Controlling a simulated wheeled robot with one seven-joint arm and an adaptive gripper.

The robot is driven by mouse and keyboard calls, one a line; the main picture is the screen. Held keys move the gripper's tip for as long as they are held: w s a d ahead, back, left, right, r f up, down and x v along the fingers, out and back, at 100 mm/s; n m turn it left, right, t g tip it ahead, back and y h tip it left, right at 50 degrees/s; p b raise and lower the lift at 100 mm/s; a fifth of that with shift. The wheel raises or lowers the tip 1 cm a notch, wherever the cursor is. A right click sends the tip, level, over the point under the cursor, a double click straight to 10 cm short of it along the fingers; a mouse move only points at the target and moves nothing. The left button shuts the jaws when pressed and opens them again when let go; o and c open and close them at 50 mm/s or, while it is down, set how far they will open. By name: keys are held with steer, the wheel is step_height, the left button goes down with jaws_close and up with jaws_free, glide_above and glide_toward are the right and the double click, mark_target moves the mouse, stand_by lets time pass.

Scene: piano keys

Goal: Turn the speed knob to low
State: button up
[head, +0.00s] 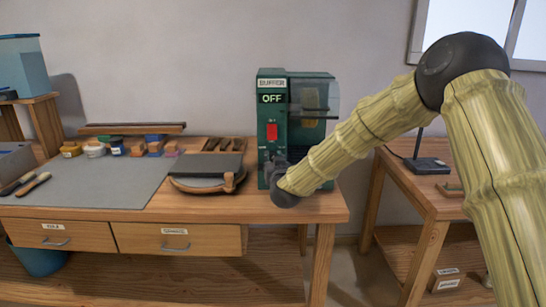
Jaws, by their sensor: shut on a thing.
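A green buffer machine (273,112) stands upright at the right end of the wooden workbench. Its display reads OFF, and a red switch (272,131) sits on its front below the display. My arm reaches in from the right to the lower front of the machine. My gripper (272,164) is small and partly hidden by my wrist; it is shut at the lower front of the machine, where the speed knob would be. The knob itself is hidden behind my gripper and wrist, so its setting cannot be read.
The workbench (325,207) holds a grey mat (95,184), a round dark-topped item (205,168) left of the machine, and several small jars and blocks at the back. A second wooden table (440,205) with a black stand (425,165) is at right.

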steer(key=shift+r+n+g+p, duration=0.15)
steer(key=shift+n+p, duration=0.55)
steer(key=shift+n, duration=0.35)
steer(key=shift+r+n+g+p, duration=0.15)
steer(key=shift+n+p, duration=0.55)
steer(key=shift+n, duration=0.35)
steer(key=shift+f, duration=0.15)
steer(key=o, duration=0.8)
steer(key=s+d+r, duration=0.1)
steer(key=s, duration=1.1)
steer(key=shift+d, duration=0.2)
steer(key=shift+w, duration=0.1)
